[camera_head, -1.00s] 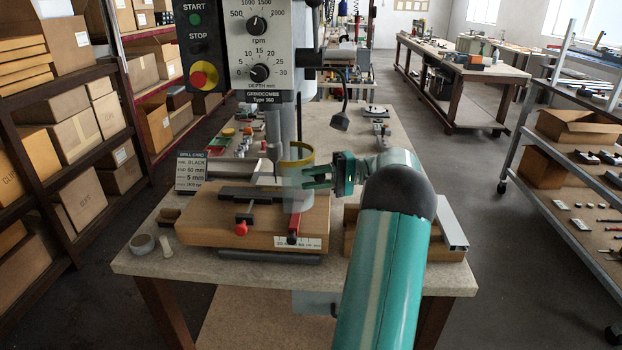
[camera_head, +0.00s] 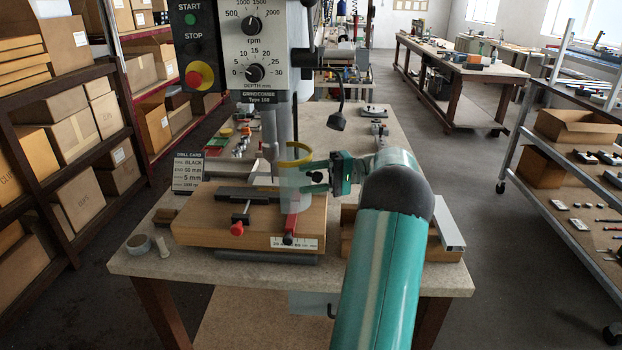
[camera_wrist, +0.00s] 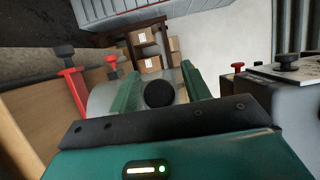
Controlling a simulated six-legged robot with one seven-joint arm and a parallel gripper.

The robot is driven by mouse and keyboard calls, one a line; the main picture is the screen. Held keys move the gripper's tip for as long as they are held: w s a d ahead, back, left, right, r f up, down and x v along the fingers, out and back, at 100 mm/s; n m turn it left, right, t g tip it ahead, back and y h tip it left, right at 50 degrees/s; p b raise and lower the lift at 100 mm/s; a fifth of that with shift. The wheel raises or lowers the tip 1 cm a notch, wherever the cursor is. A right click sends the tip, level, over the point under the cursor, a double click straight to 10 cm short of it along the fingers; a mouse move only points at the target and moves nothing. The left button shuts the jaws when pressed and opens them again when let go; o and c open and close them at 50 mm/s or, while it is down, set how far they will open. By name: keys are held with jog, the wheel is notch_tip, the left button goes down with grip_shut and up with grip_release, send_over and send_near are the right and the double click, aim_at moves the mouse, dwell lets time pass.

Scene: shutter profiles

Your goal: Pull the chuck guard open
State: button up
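The chuck guard (camera_head: 291,182) is a clear sleeve with a yellow rim (camera_head: 282,163), standing around the drill chuck and bit above the wooden block. A black ball knob (camera_wrist: 159,94) sits on its right side. In the head view, my gripper (camera_head: 314,177) reaches in from the right, with its fingertips beside the guard. In the wrist view, the green fingers (camera_wrist: 165,88) stand apart, one on each side of the knob. A gap shows on the right side of the knob; contact on the left is unclear. The clear guard wall shows faintly behind the fingers.
The drill press head (camera_head: 255,50) rises above the guard. The wooden block (camera_head: 225,228) carries a clamp with a red knob (camera_head: 237,229) and a red lever (camera_head: 290,226). A drill card (camera_head: 188,171) stands at left.

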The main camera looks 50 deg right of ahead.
jog(key=v, duration=1.3)
jog(key=shift+s+d, duration=0.25)
jog(key=shift+d, duration=0.1)
dwell(0.4)
